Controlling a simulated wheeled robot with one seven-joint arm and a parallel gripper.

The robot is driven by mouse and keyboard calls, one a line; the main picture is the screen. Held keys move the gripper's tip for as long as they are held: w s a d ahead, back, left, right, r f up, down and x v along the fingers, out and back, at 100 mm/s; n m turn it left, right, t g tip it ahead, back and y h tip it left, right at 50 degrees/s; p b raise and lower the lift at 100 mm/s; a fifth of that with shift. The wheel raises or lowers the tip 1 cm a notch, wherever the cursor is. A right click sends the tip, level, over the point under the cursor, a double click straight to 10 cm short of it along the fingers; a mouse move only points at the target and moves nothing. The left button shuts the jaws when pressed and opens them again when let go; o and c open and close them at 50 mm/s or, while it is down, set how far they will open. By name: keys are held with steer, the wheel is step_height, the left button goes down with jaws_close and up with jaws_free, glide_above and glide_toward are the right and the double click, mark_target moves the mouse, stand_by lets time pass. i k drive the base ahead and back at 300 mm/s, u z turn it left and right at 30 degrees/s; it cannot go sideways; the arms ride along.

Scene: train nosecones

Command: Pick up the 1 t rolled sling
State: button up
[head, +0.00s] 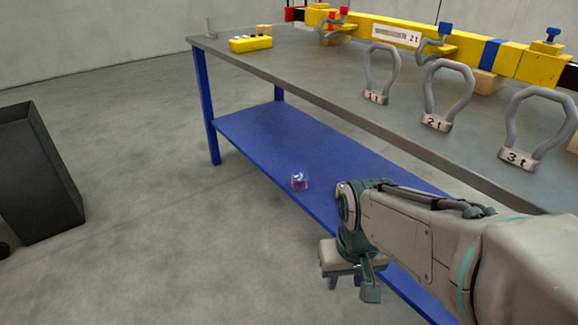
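The 1 t rolled sling (376,97) is a grey loop with a pale block at its bottom marked "1t". It stands upright on the grey top of the workbench (300,80), leftmost of three similar slings. My gripper (350,288) hangs in front of the bench, low and well apart from the sling, below the level of the bench top. Its two fingers point down and are spread, with nothing seen between them.
The 2 t sling (436,123) and 3 t sling (518,157) stand to the right. A yellow lifting beam (470,47) lies behind them. A yellow box (250,44) sits at the far left end. A small purple-and-clear object (299,182) is on the blue lower shelf (270,140). A dark bin (40,180) stands left; floor between is clear.

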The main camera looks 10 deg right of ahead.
mark_target(299, 179)
steer(key=u, duration=0.7)
steer(key=i, duration=0.7)
steer(key=z, duration=0.95)
steer(key=i, duration=0.5)
steer(key=u, duration=0.05)
